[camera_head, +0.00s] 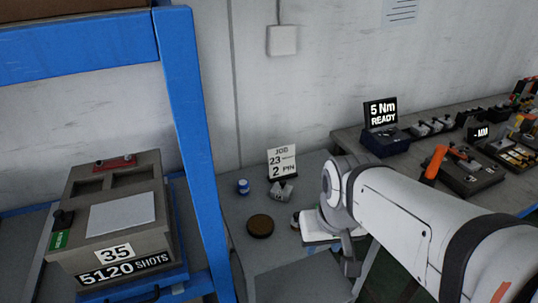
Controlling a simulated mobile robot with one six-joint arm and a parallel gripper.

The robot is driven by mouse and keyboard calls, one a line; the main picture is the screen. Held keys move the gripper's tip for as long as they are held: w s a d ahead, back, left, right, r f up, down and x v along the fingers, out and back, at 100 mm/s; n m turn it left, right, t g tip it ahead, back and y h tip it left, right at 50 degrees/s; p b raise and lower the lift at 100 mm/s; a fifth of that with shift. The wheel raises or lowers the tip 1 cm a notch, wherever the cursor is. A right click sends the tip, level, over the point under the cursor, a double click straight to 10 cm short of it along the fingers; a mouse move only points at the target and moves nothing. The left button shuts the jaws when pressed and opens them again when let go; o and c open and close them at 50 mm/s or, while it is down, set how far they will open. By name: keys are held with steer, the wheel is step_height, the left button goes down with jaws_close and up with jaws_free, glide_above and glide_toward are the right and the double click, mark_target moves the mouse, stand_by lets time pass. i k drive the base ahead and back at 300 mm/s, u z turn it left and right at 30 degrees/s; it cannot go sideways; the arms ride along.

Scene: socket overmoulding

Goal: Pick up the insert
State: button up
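I cannot tell for sure which thing is the insert. A small grey metallic piece (281,192) lies on the grey table (235,208), just in front of the job card (282,162) that reads "JOB 23" and "2 PIN". My white arm reaches in from the lower right. My gripper (350,268) points down near the table's right edge, to the right of the grey piece and apart from it. Its fingers are too small and partly hidden, so I cannot see whether they are open. My wrist hides part of the table's right side.
A brown round disc (260,226) and a small blue-and-white container (243,186) stand on the same table. A blue post (192,130) rises at its left, beside a grey mould block (122,215).

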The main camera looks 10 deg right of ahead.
mark_target(281, 191)
steer(key=k, duration=1.2)
steer(key=z, duration=0.55)
steer(key=i, duration=1.75)
steer(key=u, duration=0.55)
